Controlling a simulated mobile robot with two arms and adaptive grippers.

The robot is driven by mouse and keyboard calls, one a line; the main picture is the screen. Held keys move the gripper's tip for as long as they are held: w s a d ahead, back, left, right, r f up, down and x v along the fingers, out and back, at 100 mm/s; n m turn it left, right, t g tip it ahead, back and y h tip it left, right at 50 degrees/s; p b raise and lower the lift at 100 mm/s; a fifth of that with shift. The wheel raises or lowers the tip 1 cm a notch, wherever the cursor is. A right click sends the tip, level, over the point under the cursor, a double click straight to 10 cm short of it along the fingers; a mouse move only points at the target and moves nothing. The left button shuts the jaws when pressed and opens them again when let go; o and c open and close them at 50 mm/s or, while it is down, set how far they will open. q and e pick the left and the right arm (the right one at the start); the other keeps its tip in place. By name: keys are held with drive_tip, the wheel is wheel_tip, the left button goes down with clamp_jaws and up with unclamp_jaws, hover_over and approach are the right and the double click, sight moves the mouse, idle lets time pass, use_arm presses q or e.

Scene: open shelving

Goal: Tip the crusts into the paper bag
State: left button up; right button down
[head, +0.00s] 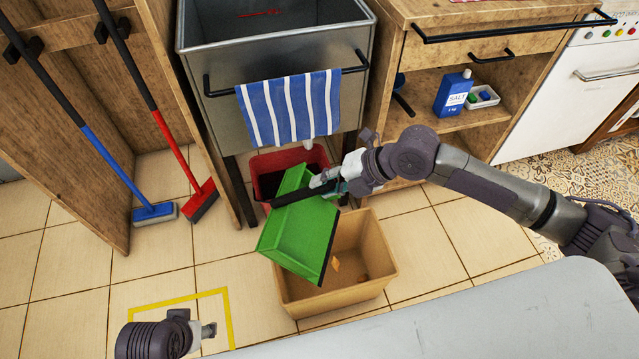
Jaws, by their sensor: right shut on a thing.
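My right gripper (322,182) is shut on the green dustpan (296,232), near its upper edge. The dustpan is tilted, with its dark lip low and over the left part of the open brown paper bag (331,302). A small orange-brown crust (335,264) shows inside the bag, and a darker bit (364,277) lies to its right. The dustpan hides the left part of the bag's inside. No crusts show on the dustpan's visible face. My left gripper (208,331) is low at the left, apart from these things; its jaws are too unclear to read.
A red bin (262,172) stands behind the dustpan, under the metal sink (280,70) with a striped towel (290,108). A blue brush (154,213) and a red broom (201,200) stand left. A pale grey surface (480,318) fills the front right. Floor left of the bag is clear.

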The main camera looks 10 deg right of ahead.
use_arm(q)
drive_tip(key=b+v, duration=0.2)
drive_tip(key=v, duration=0.3)
drive_tip(key=w+d+r+t+h+b, duration=0.1)
drive_tip(key=w+d+r+t+b, duration=0.1)
drive_tip(key=w+r+t, duration=0.3)
drive_tip(key=w+d+t+h+b, duration=0.1)
drive_tip(key=w+d+t+b, duration=0.2)
drive_tip(key=w, duration=0.5)
wheel_tip(320, 180, up, 14)
drive_tip(key=w+d+t+h+b, duration=0.2)
drive_tip(key=t+h+b, duration=0.1)
drive_tip(key=t, duration=0.6)
drive_tip(key=shift+w+m+t, duration=0.2)
drive_tip(key=shift+m+t, duration=0.2)
use_arm(e)
drive_tip(key=s+d+t+y, duration=0.1)
drive_tip(key=s+d+y, duration=0.1)
drive_tip(key=d, duration=0.5)
drive_tip(key=shift+s+r+y, duration=0.15)
drive_tip(key=shift+s+y, duration=0.15)
drive_tip(key=shift+s, duration=0.55)
